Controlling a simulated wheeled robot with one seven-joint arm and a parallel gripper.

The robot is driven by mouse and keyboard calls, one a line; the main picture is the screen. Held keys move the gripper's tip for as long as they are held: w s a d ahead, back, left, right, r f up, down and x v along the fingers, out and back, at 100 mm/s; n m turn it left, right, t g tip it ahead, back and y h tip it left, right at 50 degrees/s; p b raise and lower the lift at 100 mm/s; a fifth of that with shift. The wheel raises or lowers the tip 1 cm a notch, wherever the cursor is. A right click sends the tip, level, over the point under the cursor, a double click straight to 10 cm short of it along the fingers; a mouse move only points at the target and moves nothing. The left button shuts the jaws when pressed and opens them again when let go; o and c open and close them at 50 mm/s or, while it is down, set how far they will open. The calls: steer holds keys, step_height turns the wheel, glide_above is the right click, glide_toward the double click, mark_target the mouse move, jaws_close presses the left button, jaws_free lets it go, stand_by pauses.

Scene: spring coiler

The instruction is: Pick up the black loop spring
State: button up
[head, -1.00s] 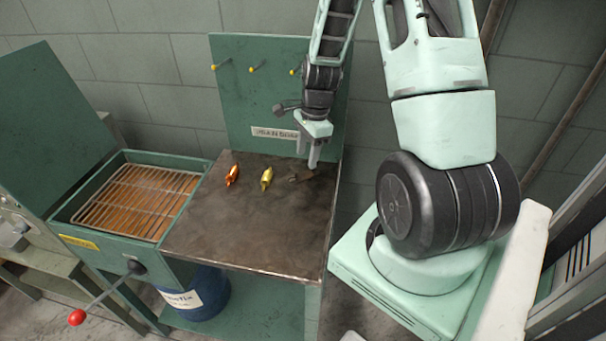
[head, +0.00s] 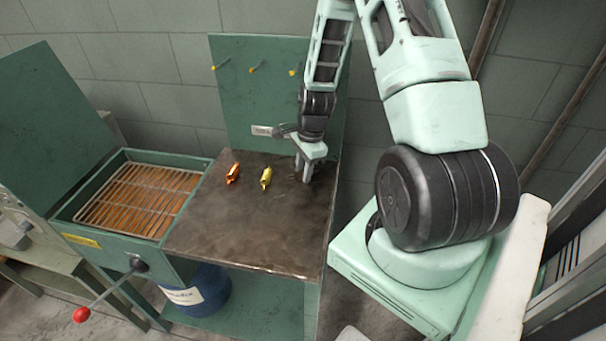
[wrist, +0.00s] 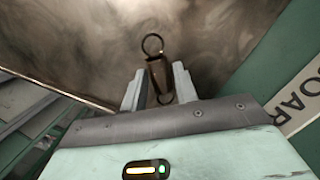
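The black loop spring (wrist: 158,72) is dark, with a ring at each end. In the wrist view it lies between the two fingers of my gripper (wrist: 157,84), its upper ring reaching past the fingertips. My gripper is open around it; the right finger is very near the spring, and I cannot tell if it touches. In the head view my gripper (head: 303,175) points down at the right back part of the worktop (head: 250,230), and the spring is hidden by the fingers.
An orange spring (head: 233,173) and a yellow spring (head: 266,178) lie to the left on the worktop. A green backboard (head: 240,100) with pegs stands behind. A bin with a wire rack (head: 140,195) and a red-knobbed lever (head: 82,314) are at left. The front worktop is clear.

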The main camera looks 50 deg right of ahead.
jaws_close()
steer(key=shift+a+r, duration=0.1)
steer(key=shift+r, duration=0.05)
